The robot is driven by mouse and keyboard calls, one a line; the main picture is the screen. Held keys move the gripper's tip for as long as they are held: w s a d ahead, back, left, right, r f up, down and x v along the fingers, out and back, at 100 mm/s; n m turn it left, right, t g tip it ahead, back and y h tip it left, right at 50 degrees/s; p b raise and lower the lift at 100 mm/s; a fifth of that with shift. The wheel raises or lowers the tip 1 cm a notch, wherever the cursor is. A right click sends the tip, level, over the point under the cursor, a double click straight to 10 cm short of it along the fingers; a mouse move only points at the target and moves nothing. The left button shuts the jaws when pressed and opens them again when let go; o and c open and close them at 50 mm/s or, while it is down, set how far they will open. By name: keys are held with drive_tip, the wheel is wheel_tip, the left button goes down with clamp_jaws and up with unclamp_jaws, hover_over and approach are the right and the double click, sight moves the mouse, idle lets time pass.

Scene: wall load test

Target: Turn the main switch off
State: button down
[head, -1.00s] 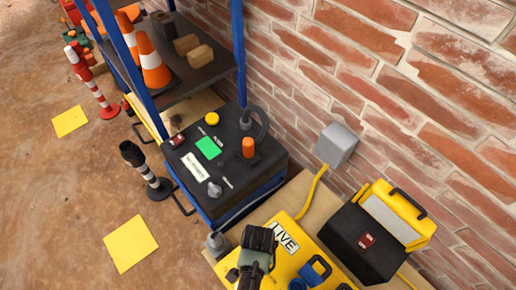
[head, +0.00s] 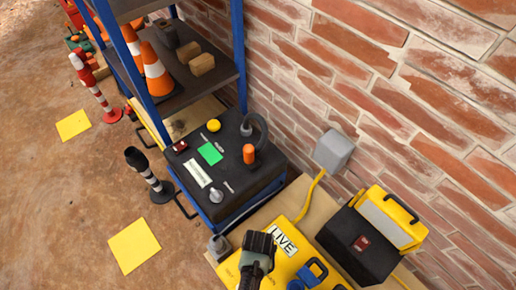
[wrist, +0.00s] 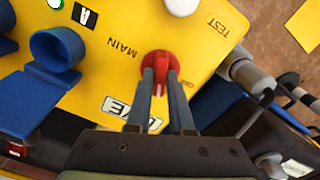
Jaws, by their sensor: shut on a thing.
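The main switch is a red rotary knob (wrist: 160,66) on a yellow panel (wrist: 110,85), beside the printed word MAIN in the wrist view. My gripper (wrist: 160,82) has its two fingers closed on the knob's red grip from the lower side of the picture. Small lettering beside the knob is partly hidden by a finger and hard to read. In the head view my gripper (head: 259,241) is over the yellow panel (head: 312,262), beside the LIVE plate (head: 284,242), and hides the knob.
A white TEST button (wrist: 182,5) and a blue ring-shaped part (wrist: 58,50) are close by on the panel.

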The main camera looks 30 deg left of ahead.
drive_tip(key=n+p, duration=0.2)
drive_tip(key=n, duration=0.4)
drive_tip(key=shift+r+p, duration=0.1)
drive_tip(key=shift+p, duration=0.25)
drive_tip(key=n+p, duration=0.1)
drive_tip(key=n, duration=0.5)
drive_tip(key=shift+n, duration=0.3)
drive_tip(key=c, duration=0.8)
unclamp_jaws()
wheel_tip(320, 180, up, 13)
drive_tip(key=p, duration=0.7)
drive_tip(key=shift+p, duration=0.4)
